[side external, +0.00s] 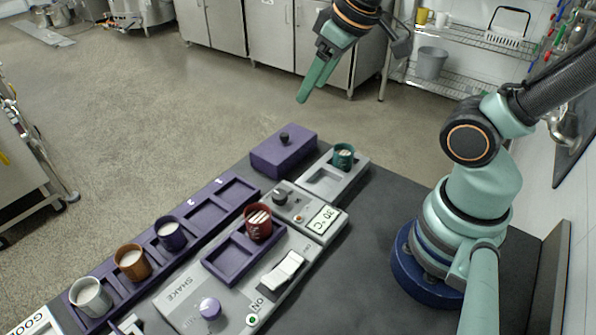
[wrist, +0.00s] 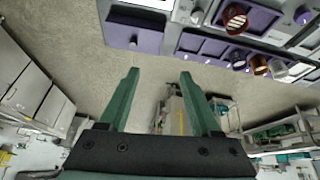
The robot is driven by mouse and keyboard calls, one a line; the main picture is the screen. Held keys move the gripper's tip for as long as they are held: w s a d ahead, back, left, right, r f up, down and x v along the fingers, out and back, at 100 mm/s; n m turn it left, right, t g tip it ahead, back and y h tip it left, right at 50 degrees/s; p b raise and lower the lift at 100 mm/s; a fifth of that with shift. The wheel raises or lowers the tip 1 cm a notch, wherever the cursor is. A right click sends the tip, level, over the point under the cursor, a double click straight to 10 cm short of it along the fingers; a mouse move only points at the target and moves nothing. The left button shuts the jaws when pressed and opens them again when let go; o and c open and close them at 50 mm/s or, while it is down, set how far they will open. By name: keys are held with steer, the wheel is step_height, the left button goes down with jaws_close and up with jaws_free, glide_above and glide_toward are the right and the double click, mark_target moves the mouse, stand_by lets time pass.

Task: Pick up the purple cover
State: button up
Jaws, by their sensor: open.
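The purple cover (side external: 284,153) is a flat purple box-shaped lid with a dark knob on top. It sits at the far end of the dark work table, beside the grey tray with the green cup. In the wrist view the cover (wrist: 133,35) shows at the top left, beyond the fingertips. My gripper (side external: 303,98) is in the air above and beyond the cover, apart from it. In the wrist view my gripper (wrist: 159,72) has its two green fingers spread, with nothing between them.
A green cup (side external: 343,156) stands in the grey tray (side external: 322,181) right of the cover. Several cups line the purple rack (side external: 205,216). A grey control panel (side external: 200,285) lies in front.

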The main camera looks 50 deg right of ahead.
steer(key=w+d+f+n+g, duration=0.1)
steer(key=w+d+n+g, duration=0.25)
steer(key=w+n, duration=0.4)
steer(key=n+g, duration=0.2)
steer(key=n, duration=0.5)
glide_above(285, 134)
steer(key=f, duration=1.3)
steer(key=shift+w+d+f, duration=0.25)
steer(key=shift+f, duration=0.1)
steer(key=shift+s+a+f, duration=0.15)
steer(key=shift+f, duration=1.2)
steer(key=shift+s+a+f, duration=0.1)
steer(key=shift+f, duration=1.25)
jaws_close()
